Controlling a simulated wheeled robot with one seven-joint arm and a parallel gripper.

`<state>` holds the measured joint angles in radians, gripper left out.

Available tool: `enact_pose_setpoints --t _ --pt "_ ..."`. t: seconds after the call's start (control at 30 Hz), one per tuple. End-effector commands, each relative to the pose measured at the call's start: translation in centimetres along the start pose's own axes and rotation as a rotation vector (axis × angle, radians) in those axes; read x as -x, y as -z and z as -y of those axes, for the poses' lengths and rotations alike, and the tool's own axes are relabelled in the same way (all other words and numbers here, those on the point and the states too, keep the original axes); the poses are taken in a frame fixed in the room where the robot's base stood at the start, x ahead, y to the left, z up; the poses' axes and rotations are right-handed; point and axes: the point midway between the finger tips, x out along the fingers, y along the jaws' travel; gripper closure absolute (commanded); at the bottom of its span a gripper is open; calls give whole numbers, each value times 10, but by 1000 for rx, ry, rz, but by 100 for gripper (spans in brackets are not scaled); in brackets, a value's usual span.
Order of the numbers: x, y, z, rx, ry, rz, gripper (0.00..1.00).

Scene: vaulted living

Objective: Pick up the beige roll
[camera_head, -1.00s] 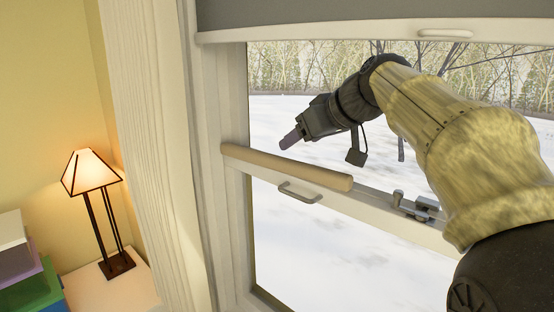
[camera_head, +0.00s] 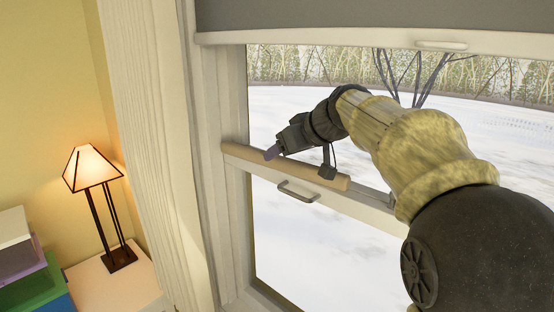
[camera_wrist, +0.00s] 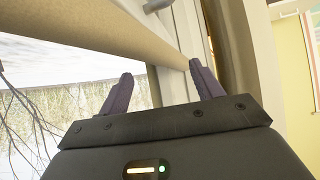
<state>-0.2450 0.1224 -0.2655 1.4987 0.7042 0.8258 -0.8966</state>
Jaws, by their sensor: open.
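The beige roll (camera_head: 240,154) lies lengthwise along the window's middle rail in the head view. My arm covers part of it. In the wrist view the beige roll (camera_wrist: 100,32) runs from the upper left down toward the fingers. My gripper (camera_head: 272,153) is at the roll in the head view, its fingertips overlapping the roll's left half. In the wrist view my gripper (camera_wrist: 160,80) has its two purple fingers spread wide, with nothing held between them. The roll's end reaches near the right finger; whether they touch I cannot tell.
The window rail has a metal handle (camera_head: 298,191) below the roll. A grey blind (camera_head: 370,15) hangs above.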

Motion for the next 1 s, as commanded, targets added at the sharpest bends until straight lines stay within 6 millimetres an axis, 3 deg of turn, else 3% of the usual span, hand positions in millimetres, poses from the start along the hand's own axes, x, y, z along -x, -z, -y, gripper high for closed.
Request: enact_pose_setpoints --t 0.27,0.7,1.0 --pt "-2 0 0 0 0 0 34" --pt "-50 -2 2 0 0 0 34" --pt "-52 -3 1 1 0 -1 34"
